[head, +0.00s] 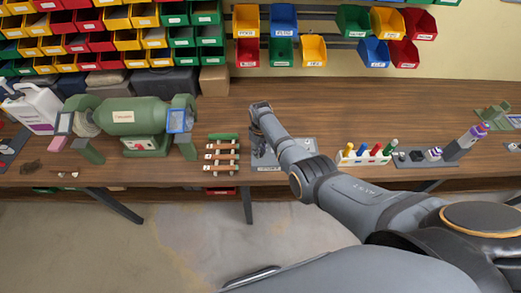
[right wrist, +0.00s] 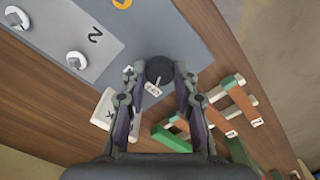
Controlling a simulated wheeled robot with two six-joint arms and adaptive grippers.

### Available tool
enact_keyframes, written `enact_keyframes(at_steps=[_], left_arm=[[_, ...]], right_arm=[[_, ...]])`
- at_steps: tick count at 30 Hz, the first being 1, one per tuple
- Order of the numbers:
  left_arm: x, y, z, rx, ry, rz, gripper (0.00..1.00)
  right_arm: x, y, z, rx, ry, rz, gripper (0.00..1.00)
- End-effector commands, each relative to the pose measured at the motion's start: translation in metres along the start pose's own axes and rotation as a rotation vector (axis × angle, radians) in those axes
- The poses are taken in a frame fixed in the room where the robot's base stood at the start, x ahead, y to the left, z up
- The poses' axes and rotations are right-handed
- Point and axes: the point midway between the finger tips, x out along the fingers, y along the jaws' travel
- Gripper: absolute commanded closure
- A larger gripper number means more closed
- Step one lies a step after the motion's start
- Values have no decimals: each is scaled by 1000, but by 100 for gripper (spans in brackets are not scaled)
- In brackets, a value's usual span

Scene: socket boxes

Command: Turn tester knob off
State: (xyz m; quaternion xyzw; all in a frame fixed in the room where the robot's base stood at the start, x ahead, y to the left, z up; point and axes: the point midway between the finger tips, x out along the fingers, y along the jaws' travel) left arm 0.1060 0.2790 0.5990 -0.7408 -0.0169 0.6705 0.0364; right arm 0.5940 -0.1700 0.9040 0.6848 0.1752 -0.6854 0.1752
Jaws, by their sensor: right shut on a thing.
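The tester is a grey panel (head: 304,148) on the bench, partly hidden by my right arm in the head view. In the right wrist view its grey face (right wrist: 150,30) fills the upper part. A round black knob (right wrist: 160,67) sits near the panel's edge. My right gripper (right wrist: 160,82) has its two fingers on either side of this knob and is shut on it. A small white label (right wrist: 153,89) shows between the fingers; its text is too small to read surely. In the head view the right gripper (head: 257,137) is over the tester's left part. My left gripper is out of view.
A rack with green and red bars (head: 221,154) stands close left of the tester. A green bench grinder (head: 135,115) is further left. A white holder with coloured pegs (head: 363,157) stands right. Bins (head: 283,18) hang behind.

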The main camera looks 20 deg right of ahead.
Motion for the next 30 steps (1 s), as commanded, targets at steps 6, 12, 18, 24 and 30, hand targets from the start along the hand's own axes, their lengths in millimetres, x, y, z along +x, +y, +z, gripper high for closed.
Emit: enact_keyframes(at_steps=[6,12,18,24,30], left_arm=[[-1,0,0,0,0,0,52],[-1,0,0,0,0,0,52],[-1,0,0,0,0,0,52],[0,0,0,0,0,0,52],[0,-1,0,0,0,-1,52]], right_arm=[[-1,0,-1,-21,3,1,100],[-1,0,-1,-22,3,1,100],[-1,0,-1,-21,3,1,60],[0,0,-1,-20,2,1,48],[-2,0,-1,-20,2,1,48]])
